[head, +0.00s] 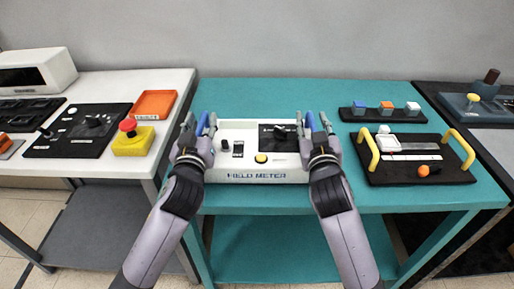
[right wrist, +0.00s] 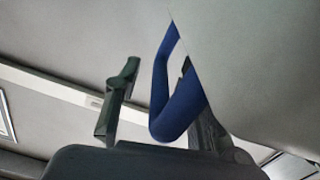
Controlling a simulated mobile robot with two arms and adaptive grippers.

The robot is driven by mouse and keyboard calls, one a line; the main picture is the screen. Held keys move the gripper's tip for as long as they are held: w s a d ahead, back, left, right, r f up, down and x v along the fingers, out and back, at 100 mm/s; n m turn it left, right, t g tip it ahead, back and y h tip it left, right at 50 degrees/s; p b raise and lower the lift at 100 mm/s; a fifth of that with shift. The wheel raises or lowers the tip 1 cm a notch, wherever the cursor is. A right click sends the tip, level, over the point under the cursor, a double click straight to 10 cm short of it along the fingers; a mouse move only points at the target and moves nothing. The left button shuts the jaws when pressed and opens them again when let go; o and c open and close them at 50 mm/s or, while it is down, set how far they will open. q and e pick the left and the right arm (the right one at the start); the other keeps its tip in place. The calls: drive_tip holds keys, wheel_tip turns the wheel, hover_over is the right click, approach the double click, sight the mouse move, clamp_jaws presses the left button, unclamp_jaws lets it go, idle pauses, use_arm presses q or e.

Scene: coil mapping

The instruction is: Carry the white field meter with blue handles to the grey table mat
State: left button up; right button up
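The white field meter (head: 250,174) sits on the teal table in the head view, with "FIELD METER" lettered on its front. Its left blue handle (head: 202,123) and right blue handle (head: 309,122) stand at its two ends. My left gripper (head: 197,128) is at the left handle, its fingers apart on either side of it. My right gripper (head: 316,128) is at the right handle. In the right wrist view the blue handle (right wrist: 165,90) lies between its fingers, with a gap to one finger. I cannot make out a grey table mat.
On the teal table (head: 300,92), right of the meter, lie a black tray (head: 415,172) with yellow handles and a rack (head: 372,114) of coloured blocks. A white table (head: 180,84) at left holds an orange tray (head: 155,104) and a yellow box with red button (head: 132,144).

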use_arm(q)
drive_tip(key=shift+c, duration=0.3)
use_arm(e)
drive_tip(key=shift+c, duration=0.3)
use_arm(q)
clamp_jaws()
use_arm(e)
clamp_jaws()
use_arm(q)
drive_tip(key=shift+r, duration=0.2)
use_arm(e)
drive_tip(key=shift+r, duration=0.2)
